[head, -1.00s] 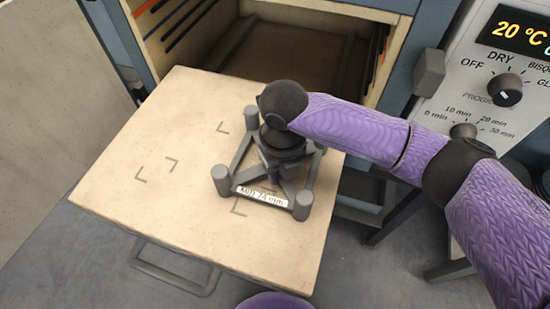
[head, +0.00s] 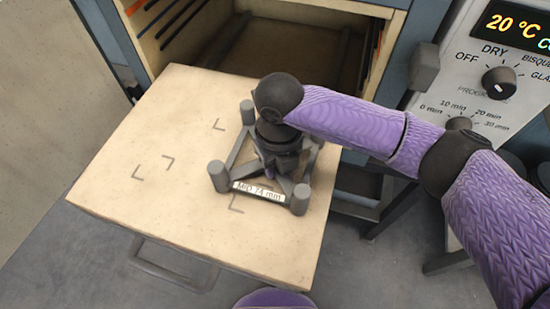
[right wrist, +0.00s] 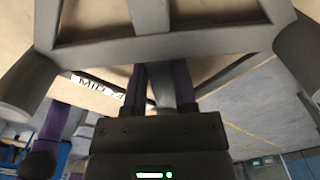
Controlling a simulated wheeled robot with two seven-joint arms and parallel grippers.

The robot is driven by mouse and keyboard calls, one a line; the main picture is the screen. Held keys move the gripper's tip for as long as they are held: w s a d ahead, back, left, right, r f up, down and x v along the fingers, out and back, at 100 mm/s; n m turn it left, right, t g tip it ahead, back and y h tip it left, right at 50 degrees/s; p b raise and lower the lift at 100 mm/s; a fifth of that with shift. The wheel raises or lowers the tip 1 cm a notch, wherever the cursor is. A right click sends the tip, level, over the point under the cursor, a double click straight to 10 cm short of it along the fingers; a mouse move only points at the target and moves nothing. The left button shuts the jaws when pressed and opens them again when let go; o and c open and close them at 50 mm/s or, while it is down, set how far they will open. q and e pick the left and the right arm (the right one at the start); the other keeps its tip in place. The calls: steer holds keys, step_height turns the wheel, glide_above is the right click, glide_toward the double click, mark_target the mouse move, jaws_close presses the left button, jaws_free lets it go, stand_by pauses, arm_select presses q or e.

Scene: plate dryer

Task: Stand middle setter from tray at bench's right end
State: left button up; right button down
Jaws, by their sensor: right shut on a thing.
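The middle setter (head: 247,169) is a grey open frame with thick posts at its corners and a white label reading MID 74 mm. It is over the right part of a cream board (head: 120,195); I cannot tell whether its feet touch the board. My right gripper (head: 274,172) reaches down inside the frame and is shut on the setter. My arm hides part of the setter's back. In the right wrist view, the setter's bars (right wrist: 220,42) cross above the gripper (right wrist: 160,92), whose fingers are at a middle bar. My left gripper is out of view.
Dark corner marks (head: 154,168) are drawn on the clear left part of the board. An open grey-blue cabinet (head: 290,55) with slotted rails stands behind it. A control panel (head: 480,75) with knobs and a 20 °C display stands at the right. The floor shows in front.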

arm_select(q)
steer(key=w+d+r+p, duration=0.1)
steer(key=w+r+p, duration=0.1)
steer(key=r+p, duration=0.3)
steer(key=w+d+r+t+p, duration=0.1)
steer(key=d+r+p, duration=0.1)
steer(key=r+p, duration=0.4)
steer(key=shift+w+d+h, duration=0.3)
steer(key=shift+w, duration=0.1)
arm_select(e)
step_height(320, 180, up, 16)
steer(key=shift+r, duration=0.25)
